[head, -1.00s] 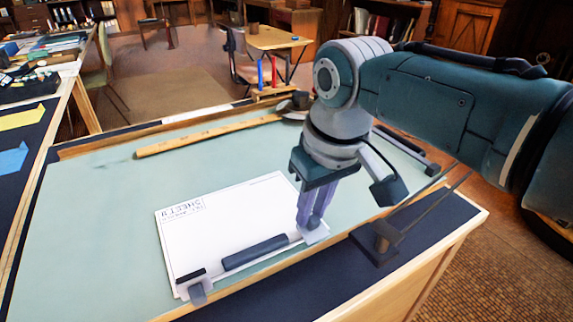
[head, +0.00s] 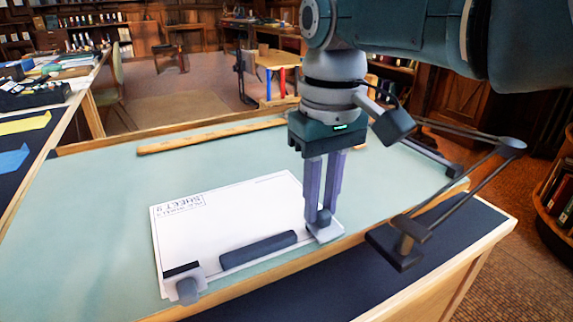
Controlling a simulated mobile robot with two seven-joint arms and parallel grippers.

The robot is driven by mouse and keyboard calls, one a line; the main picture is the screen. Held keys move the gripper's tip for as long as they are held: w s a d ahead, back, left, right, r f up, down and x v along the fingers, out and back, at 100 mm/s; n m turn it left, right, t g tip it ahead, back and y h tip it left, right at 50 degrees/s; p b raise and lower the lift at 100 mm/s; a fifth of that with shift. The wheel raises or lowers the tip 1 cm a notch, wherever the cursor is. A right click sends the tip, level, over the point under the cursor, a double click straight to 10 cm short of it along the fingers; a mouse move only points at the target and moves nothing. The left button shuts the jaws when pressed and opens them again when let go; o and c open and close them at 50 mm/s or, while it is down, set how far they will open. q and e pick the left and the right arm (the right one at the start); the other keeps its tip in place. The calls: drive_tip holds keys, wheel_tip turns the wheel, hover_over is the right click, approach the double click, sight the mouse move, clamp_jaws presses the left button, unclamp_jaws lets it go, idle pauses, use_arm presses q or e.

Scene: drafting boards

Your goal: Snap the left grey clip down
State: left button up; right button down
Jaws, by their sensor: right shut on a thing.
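The left grey clip (head: 187,286) sits at the near left corner of a white sheet (head: 235,212), with a dark strip along its top. I cannot tell whether its lever is up or down. A second grey clip (head: 325,233) sits at the sheet's near right corner. My right gripper (head: 321,217) points straight down with its fingertips shut at this right clip, well to the right of the left clip. The fingers hide part of the right clip. My left gripper is not in view.
A dark bar (head: 258,250) lies on the sheet between the clips. A wooden straightedge (head: 210,135) lies at the back of the green board (head: 95,215). A dark jointed arm on a block (head: 398,243) stands to the right. The board's left part is clear.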

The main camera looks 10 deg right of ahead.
sight(321, 209)
drive_tip(key=shift+f, duration=0.1)
drive_tip(key=c, duration=0.8)
unclamp_jaws()
drive_tip(key=shift+o, duration=0.2)
wheel_tip(321, 209, up, 10)
drive_tip(key=p, duration=0.5)
drive_tip(key=shift+s, duration=0.15)
drive_tip(key=shift+p, duration=0.35)
